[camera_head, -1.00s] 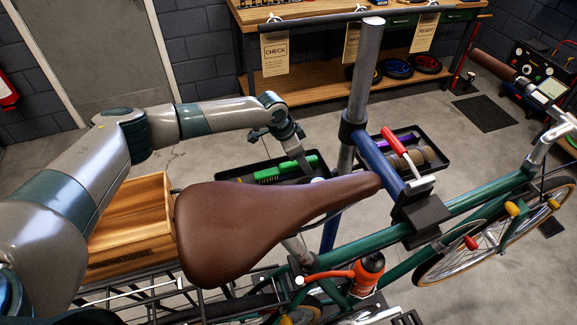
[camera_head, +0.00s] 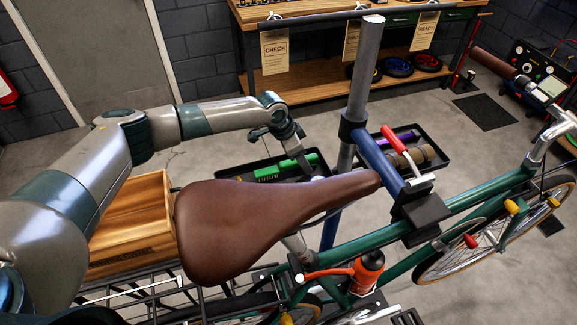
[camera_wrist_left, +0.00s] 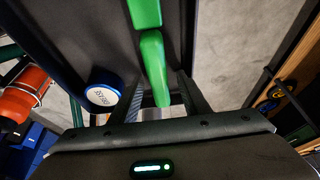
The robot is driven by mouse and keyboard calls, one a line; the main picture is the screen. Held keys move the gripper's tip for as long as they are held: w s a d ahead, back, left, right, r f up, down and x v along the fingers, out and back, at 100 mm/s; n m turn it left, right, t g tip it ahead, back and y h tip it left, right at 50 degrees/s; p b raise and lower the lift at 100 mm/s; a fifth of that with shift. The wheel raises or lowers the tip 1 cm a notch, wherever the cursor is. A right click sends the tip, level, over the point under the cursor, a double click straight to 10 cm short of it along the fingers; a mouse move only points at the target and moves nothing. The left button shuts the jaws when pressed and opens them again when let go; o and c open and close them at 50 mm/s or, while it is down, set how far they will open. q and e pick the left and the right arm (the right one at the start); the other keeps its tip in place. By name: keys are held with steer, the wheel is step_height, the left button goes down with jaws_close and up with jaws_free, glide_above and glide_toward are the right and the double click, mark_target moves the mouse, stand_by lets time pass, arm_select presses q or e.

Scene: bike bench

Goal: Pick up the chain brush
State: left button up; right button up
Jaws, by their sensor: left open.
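The green chain brush (camera_head: 272,173) lies in the black tray (camera_head: 228,175) behind the saddle. In the left wrist view its green handle (camera_wrist_left: 152,45) runs down the middle of the picture, with its near end between my fingers. My left gripper (camera_wrist_left: 160,84) is open, with one finger on each side of the handle. I cannot tell whether either finger touches it. In the head view the left gripper (camera_head: 304,165) is over the right part of the tray, and its fingertips are partly hidden. My right gripper is in neither view.
A round grease tin (camera_wrist_left: 103,88) is beside my left finger. The brown saddle (camera_head: 250,215), the stand post (camera_head: 366,75) and the blue clamp arm (camera_head: 378,160) are close to the arm. A wooden crate (camera_head: 130,220) is at left. A second tray (camera_head: 440,158) is right of the post.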

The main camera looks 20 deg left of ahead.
arm_select(q)
steer(key=shift+c, duration=0.7)
jaws_close()
steer(key=shift+r, duration=0.1)
steer(key=shift+r, duration=0.15)
steer(key=shift+a+r, duration=0.1)
steer(key=shift+a, duration=0.1)
steer(key=s+a+r+b, duration=0.1)
steer(key=s+a+r, duration=0.1)
steer(key=a, duration=0.1)
steer(key=s+a+r+b, duration=0.2)
steer(key=s+a, duration=0.1)
steer(key=a, duration=0.1)
steer(key=s+a+r+b, duration=0.2)
steer(key=a+r, duration=0.1)
steer(key=shift+s+a+r, duration=0.1)
steer(key=shift+s+a, duration=0.1)
steer(key=shift+a, duration=0.1)
steer(key=shift+s+a+r, duration=0.2)
steer(key=shift+a+r, duration=0.05)
steer(key=shift+r, duration=0.05)
